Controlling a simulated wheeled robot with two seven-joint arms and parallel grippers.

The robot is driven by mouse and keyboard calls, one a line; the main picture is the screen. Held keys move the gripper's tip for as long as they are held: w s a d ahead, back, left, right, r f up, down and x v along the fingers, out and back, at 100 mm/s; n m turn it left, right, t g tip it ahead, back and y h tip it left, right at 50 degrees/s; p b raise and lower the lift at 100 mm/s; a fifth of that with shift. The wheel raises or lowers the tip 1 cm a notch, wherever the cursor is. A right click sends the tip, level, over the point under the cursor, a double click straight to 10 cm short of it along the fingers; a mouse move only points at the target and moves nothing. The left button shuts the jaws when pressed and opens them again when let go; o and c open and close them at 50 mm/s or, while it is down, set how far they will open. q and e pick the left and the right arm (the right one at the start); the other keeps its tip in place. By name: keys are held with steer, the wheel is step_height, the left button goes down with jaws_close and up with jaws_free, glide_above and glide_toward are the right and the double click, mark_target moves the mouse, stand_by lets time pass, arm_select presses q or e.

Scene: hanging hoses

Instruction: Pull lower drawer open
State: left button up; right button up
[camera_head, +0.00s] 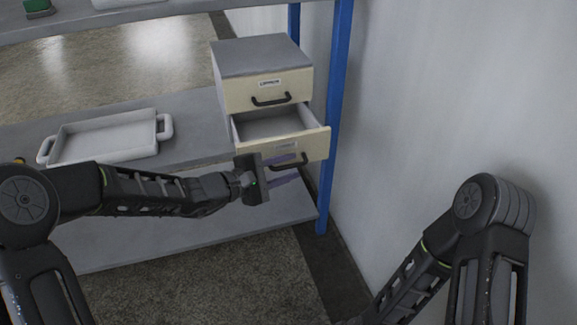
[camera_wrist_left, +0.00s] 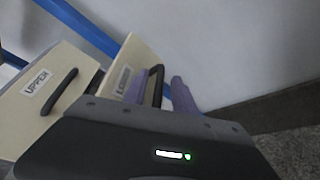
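A small cream cabinet with a grey top (camera_head: 262,57) stands on the shelf. Its upper drawer (camera_head: 268,91) is shut and shows an UPPER label in the left wrist view (camera_wrist_left: 37,88). The lower drawer (camera_head: 312,142) stands pulled out, its empty inside visible. My left gripper (camera_head: 288,170) is at the lower drawer's front, its purple fingers apart, one on each side of the dark lower handle (camera_wrist_left: 156,86). The fingers look open around the handle, with no clear grip on it. My right gripper is out of view; only its arm shows at lower right.
A white tray with handles (camera_head: 105,137) sits on the same shelf to the left. A blue post (camera_head: 336,120) stands close right of the cabinet, with a pale wall (camera_head: 450,90) beyond. A lower shelf (camera_head: 150,235) runs below my left arm.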

arm_select(q)
steer(key=p+v, duration=0.2)
steer(key=v, duration=0.5)
steer(key=shift+s+a, duration=0.1)
steer(key=shift+a, duration=0.05)
